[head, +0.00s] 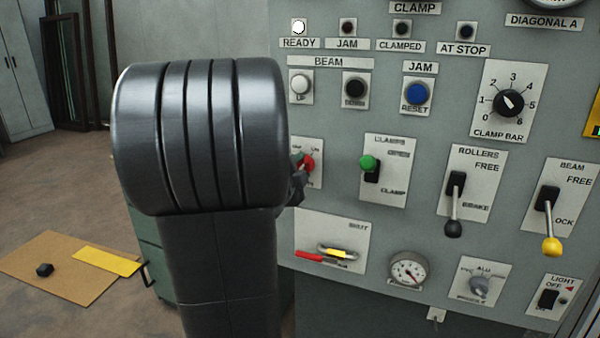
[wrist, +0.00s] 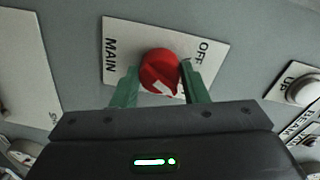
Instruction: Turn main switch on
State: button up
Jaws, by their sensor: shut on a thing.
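The main switch is a red round knob (wrist: 160,72) with a white mark, on a white plate (wrist: 116,32) lettered MAIN and OFF. In the wrist view the mark is at the knob's lower side, away from the word OFF. My gripper (wrist: 160,80) has one green finger on each side of the knob and is shut on it. In the head view the red knob (head: 308,163) shows just right of my arm, with the dark end of my gripper (head: 298,184) against it. My arm hides the left part of the plate there.
The grey panel carries a green-knobbed clamps lever (head: 368,163), a rollers lever (head: 454,205), a yellow-tipped beam lever (head: 550,225) and a gauge (head: 409,269). The READY lamp (head: 299,27) is bright white.

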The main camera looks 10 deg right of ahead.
dwell(0.4)
jog(key=o, duration=1)
jog(key=p+v, duration=0.1)
jog(key=v, duration=1.3)
jog(key=shift+w+p, duration=0.1)
jog(key=shift+p, duration=0.3)
jog(key=b+x, duration=0.2)
jog(key=x, duration=1.2)
